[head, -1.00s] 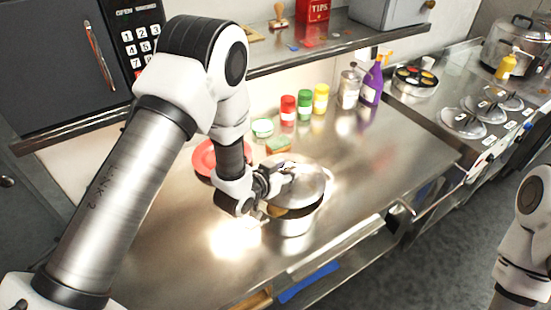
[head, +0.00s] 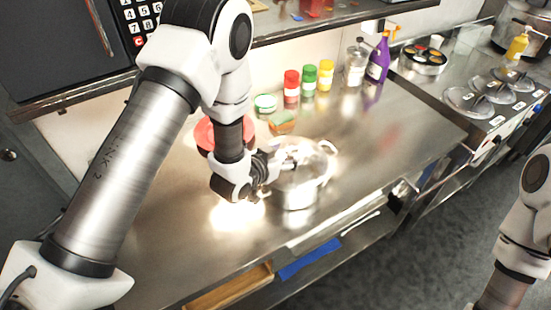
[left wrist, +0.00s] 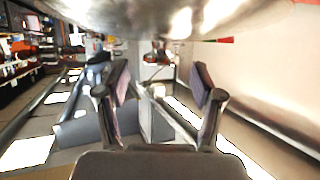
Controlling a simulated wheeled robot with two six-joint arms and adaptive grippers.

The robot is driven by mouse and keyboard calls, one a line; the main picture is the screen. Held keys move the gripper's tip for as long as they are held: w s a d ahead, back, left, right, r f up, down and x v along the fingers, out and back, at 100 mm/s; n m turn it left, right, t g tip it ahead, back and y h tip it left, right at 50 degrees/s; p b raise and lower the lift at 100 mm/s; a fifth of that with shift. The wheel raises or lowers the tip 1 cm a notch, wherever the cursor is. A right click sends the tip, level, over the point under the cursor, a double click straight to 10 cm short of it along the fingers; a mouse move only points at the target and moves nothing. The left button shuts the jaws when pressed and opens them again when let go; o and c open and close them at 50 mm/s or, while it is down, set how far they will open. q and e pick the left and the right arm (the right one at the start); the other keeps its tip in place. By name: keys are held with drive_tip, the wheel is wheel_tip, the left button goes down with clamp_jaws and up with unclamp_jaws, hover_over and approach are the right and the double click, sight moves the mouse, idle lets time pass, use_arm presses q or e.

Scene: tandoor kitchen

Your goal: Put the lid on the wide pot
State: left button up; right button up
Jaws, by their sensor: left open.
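The wide pot (head: 299,198) is a shiny metal pot with side handles on the steel counter. The metal lid (head: 312,160) lies about level over its mouth, with no clear gap between them in the head view. My left gripper (head: 282,166) is at the lid's near left, low over its top. In the left wrist view its fingers (left wrist: 160,85) are apart with nothing between them. A large shiny metal surface (left wrist: 190,18), of lid or pot, fills the top of that view. My arm hides the pot's left side. My right arm shows at the right edge; its gripper is out of view.
A red plate (head: 207,134) is behind my left wrist. A sponge (head: 281,122), a small green-topped tub (head: 265,103) and red, green and yellow jars (head: 309,80) stand behind the pot. A purple bottle (head: 378,62) is farther right. The counter right of the pot is clear.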

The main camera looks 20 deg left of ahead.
use_arm(q)
drive_tip(key=p+v, duration=0.3)
drive_tip(key=v, duration=0.8)
